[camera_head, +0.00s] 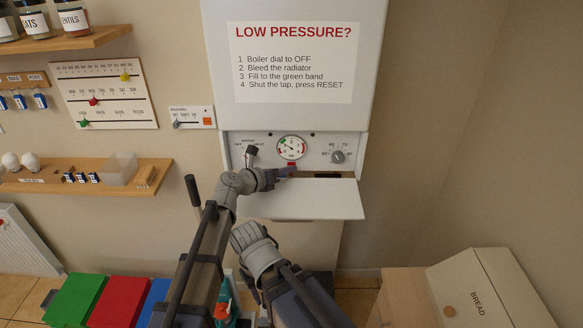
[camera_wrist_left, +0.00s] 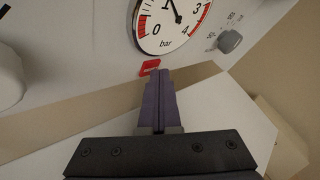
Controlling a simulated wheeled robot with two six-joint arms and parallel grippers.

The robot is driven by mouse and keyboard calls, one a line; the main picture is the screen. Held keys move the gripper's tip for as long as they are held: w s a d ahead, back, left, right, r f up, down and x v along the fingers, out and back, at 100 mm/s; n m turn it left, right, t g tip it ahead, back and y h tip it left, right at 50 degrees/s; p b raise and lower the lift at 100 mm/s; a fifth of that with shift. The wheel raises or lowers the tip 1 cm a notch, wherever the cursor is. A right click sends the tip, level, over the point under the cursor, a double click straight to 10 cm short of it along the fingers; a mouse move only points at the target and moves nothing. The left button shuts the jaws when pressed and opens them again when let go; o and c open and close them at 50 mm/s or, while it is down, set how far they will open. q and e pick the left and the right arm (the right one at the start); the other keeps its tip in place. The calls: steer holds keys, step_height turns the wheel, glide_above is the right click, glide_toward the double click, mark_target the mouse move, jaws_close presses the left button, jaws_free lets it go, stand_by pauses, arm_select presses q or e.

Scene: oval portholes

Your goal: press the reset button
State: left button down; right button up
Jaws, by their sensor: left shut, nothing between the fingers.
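The boiler's control panel (camera_head: 233,150) faces me. The reset button (camera_head: 291,164) is a small red piece just below the round pressure gauge (camera_head: 291,147). The button (camera_wrist_left: 150,66) also shows in the left wrist view, with the gauge (camera_wrist_left: 172,22) above it. My left gripper (camera_head: 288,172) is shut and empty, its dark fingers pointing at the panel. In the wrist view its fingertips (camera_wrist_left: 160,73) lie right beside and just below the button. I cannot tell whether they touch it. My right gripper is not in view.
A white flap (camera_head: 305,200) stands out below the panel, under my left gripper. A dial (camera_head: 337,157) sits right of the gauge, and a tap-like lever (camera_head: 251,150) left of it. A bread box (camera_head: 490,288) stands at the lower right.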

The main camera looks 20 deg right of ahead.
mark_target(288, 191)
arm_select(q)
steer(key=shift+s, duration=0.1)
steer(key=shift+s+a, duration=0.25)
steer(key=shift+s, duration=0.45)
steer(key=shift+s+a, duration=0.25)
steer(key=shift+s, duration=0.55)
steer(key=shift+s+a, duration=0.2)
steer(key=shift+s, duration=0.65)
steer(key=shift+s+a, duration=0.25)
steer(key=shift+s, duration=0.55)
